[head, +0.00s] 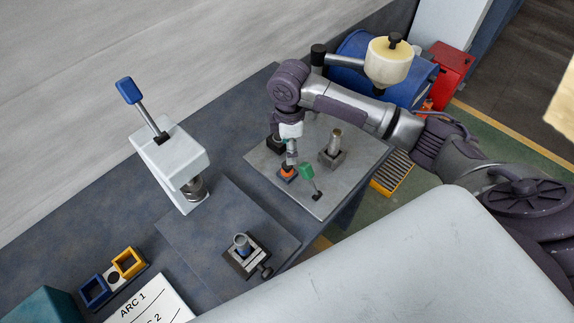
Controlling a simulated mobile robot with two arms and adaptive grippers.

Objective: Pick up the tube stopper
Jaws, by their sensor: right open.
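My right gripper (291,158) points down over the grey plate on the bench, its arm reaching in from the right. It is open, its fingers small in the picture. Right under the fingertips is a small orange piece with a blue base (287,174), which may be the tube stopper; I cannot tell whether the fingers touch it. Just right of it, a green-handled piece (307,171) leans up from a small black foot (317,196) on the same plate. My left gripper is not in view.
A metal post in a grey block (332,157) stands close right of the gripper on the grey plate (265,160). A white press with a blue-handled lever (168,150) stands left. A small clamp fixture (246,257) is nearer. Bench between press and plate is clear.

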